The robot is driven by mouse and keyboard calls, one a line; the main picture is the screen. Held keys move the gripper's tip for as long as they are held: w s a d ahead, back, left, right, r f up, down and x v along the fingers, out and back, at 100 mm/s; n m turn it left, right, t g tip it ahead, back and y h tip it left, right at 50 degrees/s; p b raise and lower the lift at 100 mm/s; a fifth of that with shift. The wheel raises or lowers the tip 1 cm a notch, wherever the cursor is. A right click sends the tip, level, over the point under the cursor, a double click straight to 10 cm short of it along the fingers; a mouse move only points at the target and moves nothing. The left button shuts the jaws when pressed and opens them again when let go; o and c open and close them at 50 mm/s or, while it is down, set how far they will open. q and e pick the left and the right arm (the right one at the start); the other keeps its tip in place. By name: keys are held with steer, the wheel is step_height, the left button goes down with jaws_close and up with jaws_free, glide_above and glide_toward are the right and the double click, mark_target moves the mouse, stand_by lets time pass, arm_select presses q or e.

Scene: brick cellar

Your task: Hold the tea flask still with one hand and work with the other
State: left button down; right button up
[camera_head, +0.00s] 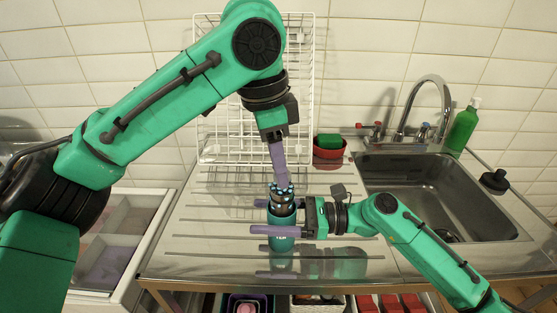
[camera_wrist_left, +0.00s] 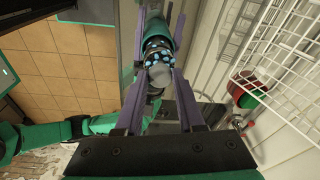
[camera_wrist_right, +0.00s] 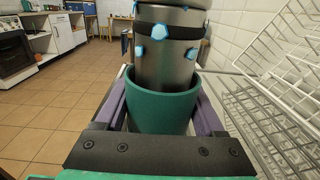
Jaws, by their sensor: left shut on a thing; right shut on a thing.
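My left gripper (camera_head: 281,182) reaches down from above and is shut on the cylinder's grey top (camera_wrist_left: 159,73). The cylinder's lower end is hidden inside the flask.
A white wire rack (camera_head: 304,90) stands behind the flask. The sink (camera_head: 435,190) is to the right, with a tap (camera_head: 424,90) and a green bottle (camera_head: 462,130). An open drawer (camera_head: 115,240) is at the left.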

arm_select(q)
steer(key=shift+f, duration=2.45)
steer(key=shift+c, duration=2.2)
jaws_free()
step_height(320, 180, up, 12)
steer(key=a, duration=0.1)
steer(key=shift+s+a, duration=0.4)
steer(key=shift+f, duration=0.1)
